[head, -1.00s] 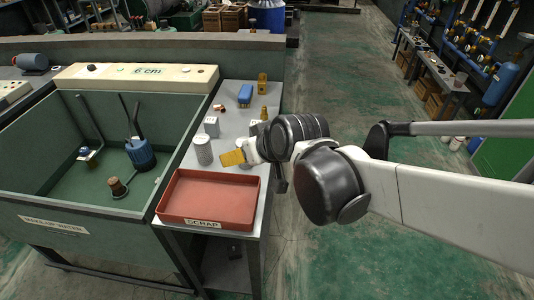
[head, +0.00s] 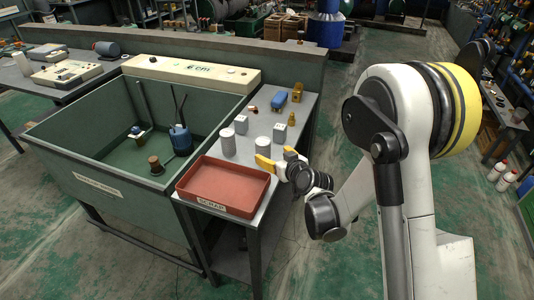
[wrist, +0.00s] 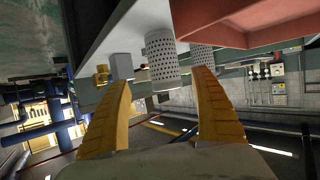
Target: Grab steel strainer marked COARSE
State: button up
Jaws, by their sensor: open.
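Two pale grey perforated steel cylinders, the strainers, stand on the metal bench. In the head view one strainer (head: 228,142) is behind the red tray. The other strainer (head: 263,146) is to its right, beside my gripper (head: 277,158). In the wrist view, which is upside down, the nearer strainer (wrist: 161,60) shows clear round holes and lies between and beyond my open yellow fingers (wrist: 157,112). The farther strainer (wrist: 201,54) is partly hidden by the right finger. No COARSE marking is readable on either. My gripper is empty.
The red SCRAP tray (head: 224,186) is at the bench front, close left of my gripper. The green water tank (head: 110,185) adjoins the bench on the left.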

aim_at(266, 152)
jog(key=shift+x, duration=1.15)
jog(key=b+x, duration=0.2)
jog(key=x, duration=0.2)
jog(key=shift+s+a+f+b, duration=0.1)
jog(key=shift+a+f+b, duration=0.15)
jog(key=shift+a+b, duration=0.2)
jog(key=shift+w+a+f, duration=0.1)
jog(key=shift+w+a, duration=0.05)
jog(key=shift+w, duration=0.3)
jog(key=c, duration=1.5)
